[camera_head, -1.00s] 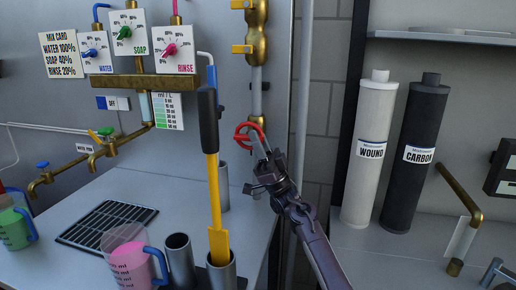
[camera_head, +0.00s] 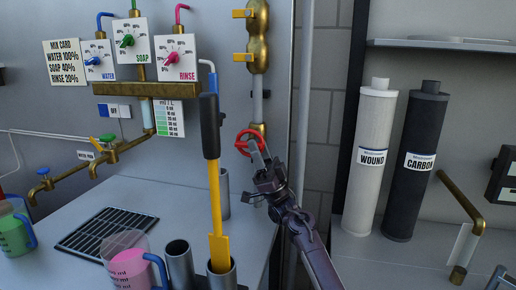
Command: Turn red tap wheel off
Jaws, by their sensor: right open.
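The red tap wheel (camera_head: 243,143) sits on the brass fitting at the lower end of the vertical pipe on the back wall. My right gripper (camera_head: 258,158) reaches up to it from the lower right. Its fingers are apart and lie at the wheel's lower right side. I cannot tell whether they touch the wheel or only overlap it in the picture. My left gripper is not in view.
A black-and-yellow tool (camera_head: 214,185) stands in a metal cup just left of my right gripper. A jug of pink liquid (camera_head: 130,268) stands at the front. White (camera_head: 369,165) and dark (camera_head: 412,170) filter cylinders stand to the right. A drain grid (camera_head: 105,232) lies on the counter.

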